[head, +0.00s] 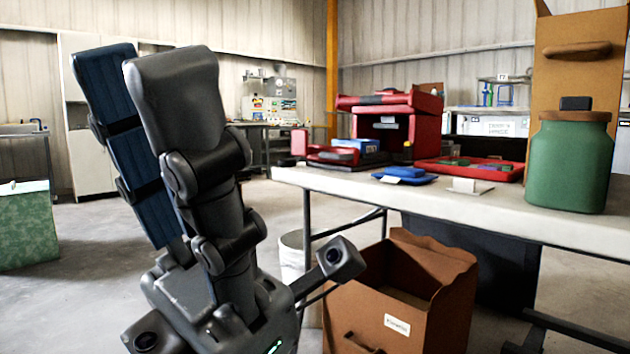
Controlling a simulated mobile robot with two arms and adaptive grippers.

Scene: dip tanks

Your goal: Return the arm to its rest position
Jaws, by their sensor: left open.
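My left gripper (137,65) rises large in the left half of the head view, close to the camera. Its two fingers point up, one with a dark blue ribbed pad and one plain dark grey. The fingers are apart, with nothing visible between them. Its wrist body is at the bottom of the picture, in front of the floor and left of the cardboard box. The rest of the left arm is hidden or out of the picture. My right gripper is not in view.
A white table (510,205) on the right holds a green jar (568,162), a red case (395,128) and a red tray (470,168). An open cardboard box (400,325) stands below its near edge. A green-sided box (27,225) is at far left.

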